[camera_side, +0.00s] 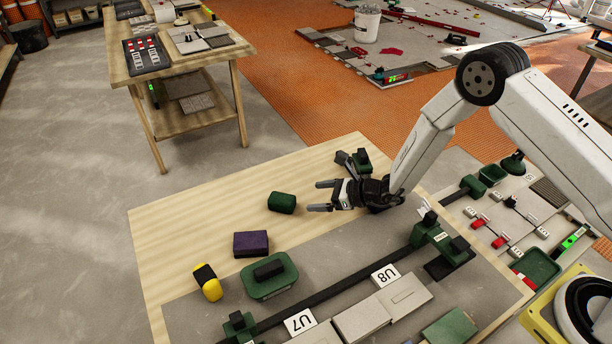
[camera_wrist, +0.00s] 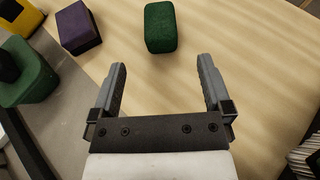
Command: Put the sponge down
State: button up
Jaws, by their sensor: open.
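A dark green block with rounded edges and a rough, sponge-like surface (camera_side: 282,203) lies on the bare wooden part of the table. The block also shows at the top centre of the wrist view (camera_wrist: 160,27). My gripper (camera_side: 322,196) is low over the table, its fingers pointing toward the green block. In the wrist view, my gripper (camera_wrist: 162,66) has its fingers wide apart with nothing between them. The green block lies beyond the fingertips with a gap. A purple block (camera_side: 251,244) lies apart from the green one; it also shows in the wrist view (camera_wrist: 80,27).
A green float with a dark handle (camera_side: 270,278) and a yellow-and-black item (camera_side: 207,283) are near the purple block. A long dark bar with green ends (camera_side: 345,290) crosses the grey slab, near tiles marked U7 and U8. The wood left of the green block is clear.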

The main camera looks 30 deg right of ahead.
jog(key=shift+s+d+r, duration=0.2)
jog(key=shift+s+d, duration=0.15)
jog(key=shift+s, duration=0.05)
dwell(0.4)
jog(key=shift+s+a+r+n+g, duration=0.15)
jog(key=shift+s+r+n+g, duration=0.15)
jog(key=shift+r+n, duration=0.1)
jog(key=s+d+r+n+g+h, duration=0.1)
jog(key=s+r+n+g, duration=0.6)
jog(key=s+n, duration=0.45)
jog(key=s+d+r+n+h, duration=0.4)
jog(key=s+d+n, duration=0.2)
jog(key=n, duration=0.1)
jog(key=s+d+r+n+h, duration=0.3)
jog(key=s+d+n+h, duration=0.1)
jog(key=s+d+n, duration=0.2)
jog(key=shift+d+r+n+t+h, duration=0.35)
jog(key=shift+d+n, duration=0.35)
jog(key=shift+n, duration=0.15)
